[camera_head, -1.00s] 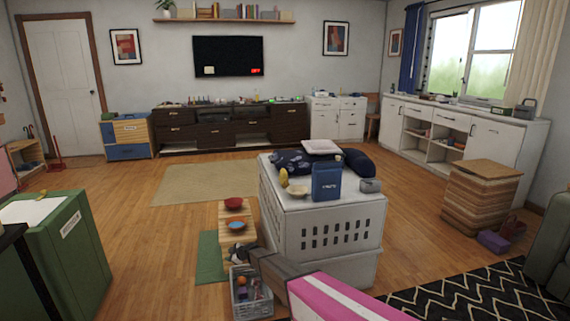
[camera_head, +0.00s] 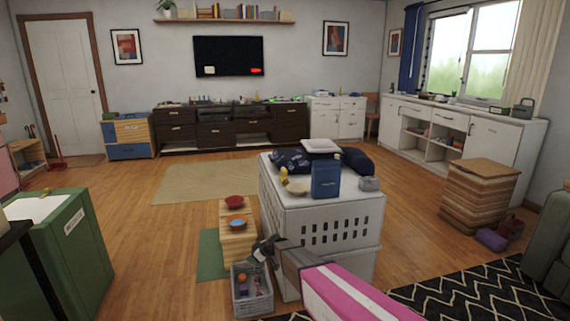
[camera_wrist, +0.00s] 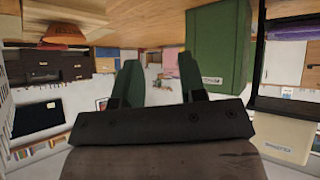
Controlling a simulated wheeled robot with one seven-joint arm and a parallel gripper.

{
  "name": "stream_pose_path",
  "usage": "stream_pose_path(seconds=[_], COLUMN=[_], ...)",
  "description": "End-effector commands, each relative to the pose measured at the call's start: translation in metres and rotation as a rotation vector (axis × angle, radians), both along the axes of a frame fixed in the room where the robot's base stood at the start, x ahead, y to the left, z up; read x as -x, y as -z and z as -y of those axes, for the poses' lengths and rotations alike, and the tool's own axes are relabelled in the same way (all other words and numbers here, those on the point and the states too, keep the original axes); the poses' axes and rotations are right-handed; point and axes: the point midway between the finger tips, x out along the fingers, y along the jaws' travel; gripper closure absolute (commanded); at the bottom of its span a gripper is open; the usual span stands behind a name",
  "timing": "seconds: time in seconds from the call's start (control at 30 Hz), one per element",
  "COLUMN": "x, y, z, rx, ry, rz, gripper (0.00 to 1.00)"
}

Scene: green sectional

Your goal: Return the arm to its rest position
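My gripper (camera_head: 264,248) is in front of the white slatted crate's left edge in the head view, above the small grey basket. My pink and white arm runs from it to the bottom edge. In the wrist view my gripper (camera_wrist: 160,78) shows two fingers standing apart with nothing between them, so it is open and empty. The wrist view is turned upside down and looks across the room, with the green cabinet (camera_wrist: 218,42) beyond the fingers.
The white slatted crate (camera_head: 330,231) stands close to my arm, bearing a blue box (camera_head: 326,180) and cushions. A grey basket (camera_head: 241,303) and a wooden bench (camera_head: 237,248) with bowls are beside it.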

Motion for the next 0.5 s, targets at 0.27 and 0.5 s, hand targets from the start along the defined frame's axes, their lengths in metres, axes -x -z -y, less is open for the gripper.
stream_pose_path(seconds=[0.27,0.5], x=[0.106,0.204], y=[-0.056,-0.098], z=[0.133,0.244], rx=[0.114,0.262], ry=[0.279,0.67], rz=[-0.36,-0.631], gripper=[0.62,0.62])
